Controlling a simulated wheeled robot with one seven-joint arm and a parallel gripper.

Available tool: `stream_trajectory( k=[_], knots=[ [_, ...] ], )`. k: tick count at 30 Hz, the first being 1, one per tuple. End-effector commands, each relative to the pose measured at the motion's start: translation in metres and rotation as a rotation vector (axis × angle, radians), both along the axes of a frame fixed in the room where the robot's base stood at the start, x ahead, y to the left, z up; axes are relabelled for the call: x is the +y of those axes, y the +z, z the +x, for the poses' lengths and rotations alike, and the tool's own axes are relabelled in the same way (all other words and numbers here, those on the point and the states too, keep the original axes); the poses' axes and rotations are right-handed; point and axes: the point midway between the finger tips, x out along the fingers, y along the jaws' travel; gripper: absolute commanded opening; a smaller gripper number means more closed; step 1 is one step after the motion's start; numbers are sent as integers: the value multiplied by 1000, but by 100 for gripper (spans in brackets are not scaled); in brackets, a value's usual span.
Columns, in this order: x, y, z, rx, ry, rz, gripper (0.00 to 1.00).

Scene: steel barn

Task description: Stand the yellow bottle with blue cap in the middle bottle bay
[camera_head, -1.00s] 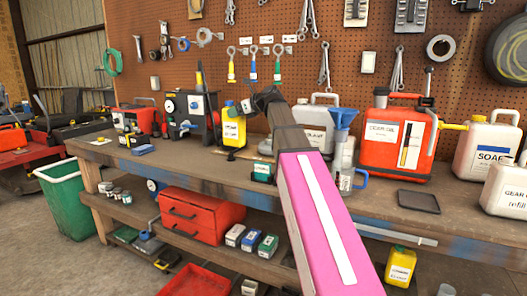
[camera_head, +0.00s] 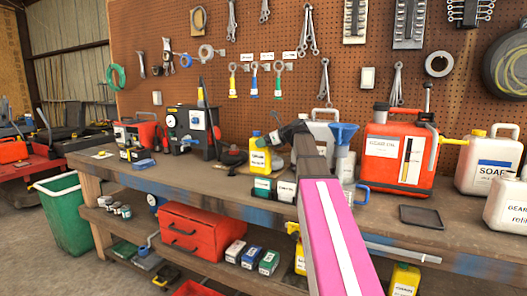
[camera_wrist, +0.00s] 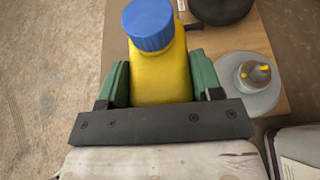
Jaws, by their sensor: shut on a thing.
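The yellow bottle with blue cap (camera_head: 260,158) is held in my gripper (camera_head: 274,140), over the bench's front part in the head view. In the wrist view the bottle (camera_wrist: 158,70) stands between the two green jaw pads of my gripper (camera_wrist: 160,85), which touch or nearly touch its sides. Its blue cap (camera_wrist: 148,25) points away from the palm. Two small labelled green-and-white items (camera_head: 262,188) sit at the front edge just below the bottle. I cannot tell which place is the middle bottle bay, nor whether the bottle's base touches the bench.
A blue funnel (camera_head: 343,135) and a red can (camera_head: 397,158) stand right of my arm. A dark machine with gauges (camera_head: 188,132) stands left. In the wrist view a grey round object (camera_wrist: 248,82) lies on a wooden board close to the right jaw.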

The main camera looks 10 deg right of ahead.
Motion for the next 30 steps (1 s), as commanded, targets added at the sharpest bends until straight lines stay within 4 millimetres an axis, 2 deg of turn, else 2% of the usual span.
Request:
stream_trajectory(
  k=[10,22,23,24,25,30],
  knots=[
    [1,-35,0,0,0,2,0],
    [1,-38,0,-2,0,2,0],
    [1,-39,0,0,0,0,69],
    [1,-39,0,0,0,0,82],
    [1,-39,0,0,0,0,85],
    [1,-39,0,0,0,0,85]
  ],
)
